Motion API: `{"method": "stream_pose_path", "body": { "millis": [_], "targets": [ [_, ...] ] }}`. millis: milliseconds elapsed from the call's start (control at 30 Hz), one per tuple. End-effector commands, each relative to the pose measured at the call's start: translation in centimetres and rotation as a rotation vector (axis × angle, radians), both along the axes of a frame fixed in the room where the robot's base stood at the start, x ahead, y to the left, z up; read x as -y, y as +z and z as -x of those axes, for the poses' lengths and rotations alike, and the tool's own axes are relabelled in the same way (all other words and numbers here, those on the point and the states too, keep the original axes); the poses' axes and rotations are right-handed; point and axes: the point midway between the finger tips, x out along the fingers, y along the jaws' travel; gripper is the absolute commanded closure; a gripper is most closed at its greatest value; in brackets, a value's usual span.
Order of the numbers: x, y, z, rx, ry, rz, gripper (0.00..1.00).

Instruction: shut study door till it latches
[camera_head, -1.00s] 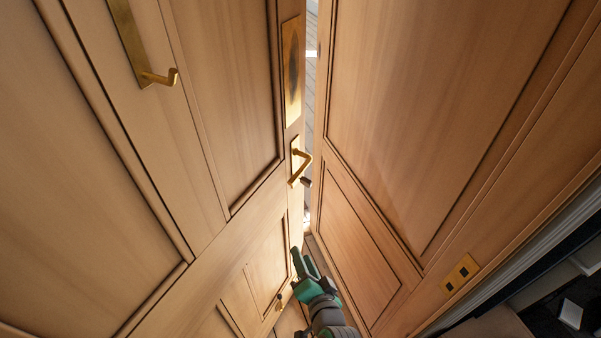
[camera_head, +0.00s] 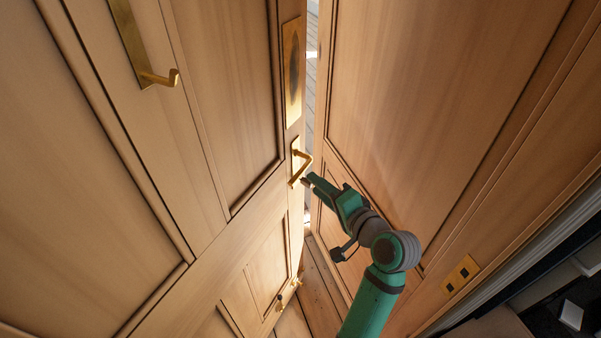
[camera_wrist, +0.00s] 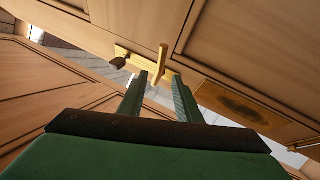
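The wooden study door (camera_head: 232,105) fills the left of the head view and stands ajar. A narrow bright gap (camera_head: 310,95) shows between its edge and the panelled wood on the right. A brass lever handle (camera_head: 302,164) sits near the door's edge. My gripper (camera_head: 308,181) is beside the lower end of this handle. In the wrist view my gripper (camera_wrist: 160,80) has its two green fingers apart, with the brass lever (camera_wrist: 163,60) just ahead of the fingertips, roughly in line with the space between them. I cannot tell whether they touch.
Wood panelling (camera_head: 420,110) stands close on the right of the arm. It carries a brass plate (camera_head: 460,273) low down. A second brass handle (camera_head: 160,77) is at the upper left. Dark shelving (camera_head: 560,300) is at the lower right. Grey boards show through the gap.

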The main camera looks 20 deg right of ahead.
Motion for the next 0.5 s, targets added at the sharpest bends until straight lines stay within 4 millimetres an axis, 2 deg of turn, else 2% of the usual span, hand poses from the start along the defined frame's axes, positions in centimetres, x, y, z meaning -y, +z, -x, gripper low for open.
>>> {"method": "stream_pose_path", "body": {
  "millis": [300,500],
  "targets": [
    [-1.6,-1.3,-5.5,-0.001,0.006,0.000,0.69],
    [-2.1,-1.9,-7.7,-0.001,0.005,0.001,0.69]
  ]
}}
